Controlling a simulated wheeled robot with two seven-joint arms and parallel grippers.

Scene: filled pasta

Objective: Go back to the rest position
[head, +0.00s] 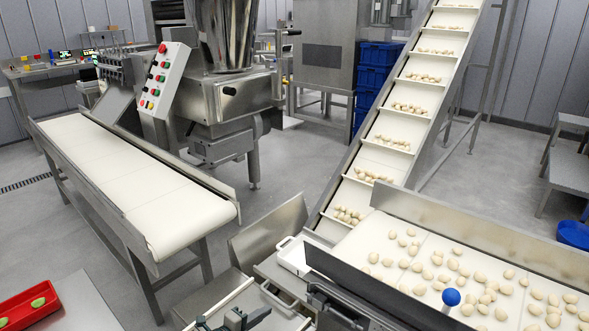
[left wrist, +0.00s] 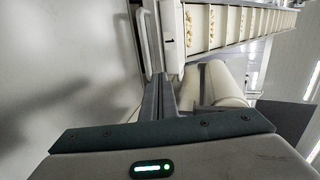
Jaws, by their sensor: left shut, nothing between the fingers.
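My left gripper (head: 240,319) shows at the bottom edge of the head view, cut off by the frame. It is in front of the metal chute and frame at the foot of the inclined conveyor (head: 408,110). In the left wrist view its fingers (left wrist: 165,98) are together, with nothing between them. My right gripper does not show in either view.
A belt (head: 452,252) with scattered pasta pieces lies at right, with a blue knob (head: 451,297) at its front. A white container (head: 293,254) stands near the gripper. An empty conveyor (head: 135,180) stands at left. A red tray (head: 28,304) is at lower left. Grey floor lies between.

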